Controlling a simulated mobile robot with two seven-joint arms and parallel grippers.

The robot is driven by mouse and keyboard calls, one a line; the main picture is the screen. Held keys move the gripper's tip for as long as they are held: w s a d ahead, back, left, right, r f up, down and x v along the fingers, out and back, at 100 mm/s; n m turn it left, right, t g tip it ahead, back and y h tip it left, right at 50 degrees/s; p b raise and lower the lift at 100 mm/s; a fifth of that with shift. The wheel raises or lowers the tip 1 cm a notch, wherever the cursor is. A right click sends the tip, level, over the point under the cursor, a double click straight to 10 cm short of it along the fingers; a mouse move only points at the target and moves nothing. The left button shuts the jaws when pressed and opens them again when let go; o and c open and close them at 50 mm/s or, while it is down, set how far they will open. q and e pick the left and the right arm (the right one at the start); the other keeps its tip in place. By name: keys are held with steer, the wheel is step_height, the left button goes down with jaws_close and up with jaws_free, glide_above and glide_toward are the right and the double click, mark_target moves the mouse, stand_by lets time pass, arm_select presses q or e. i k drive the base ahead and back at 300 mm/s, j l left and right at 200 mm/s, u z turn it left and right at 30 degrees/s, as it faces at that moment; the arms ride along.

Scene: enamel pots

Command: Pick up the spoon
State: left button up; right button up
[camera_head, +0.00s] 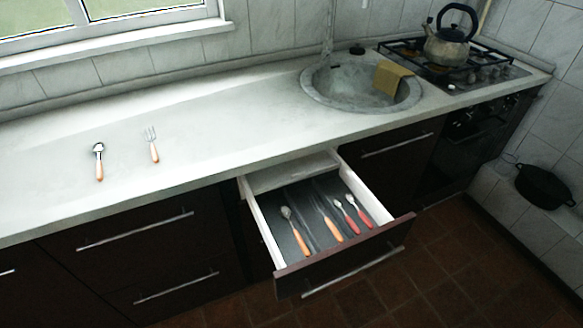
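A spoon (99,161) with an orange handle and metal bowl lies on the white countertop (215,120) at the left, bowl toward the wall. A fork (152,146) with an orange handle lies on the counter just to its right. An open drawer (269,228) below the counter holds more cutlery. In it are an orange-handled spoon (295,230), another orange-handled piece (331,225) and two red-handled pieces (352,213). Neither of my grippers is in view.
A round sink (318,92) with a yellow cloth (392,77) on its rim is right of centre. A kettle (446,46) stands on the stove (485,75). The open drawer juts out from the cabinets. The counter around the spoon and fork is clear.

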mark_target(98, 147)
steer(key=i+j+u, duration=0.1)
steer(key=u, duration=0.3)
steer(key=i+j+u, duration=0.15)
steer(key=u, duration=0.25)
steer(key=i+j+u, duration=0.15)
steer(key=u, duration=0.25)
steer(key=j, duration=0.1)
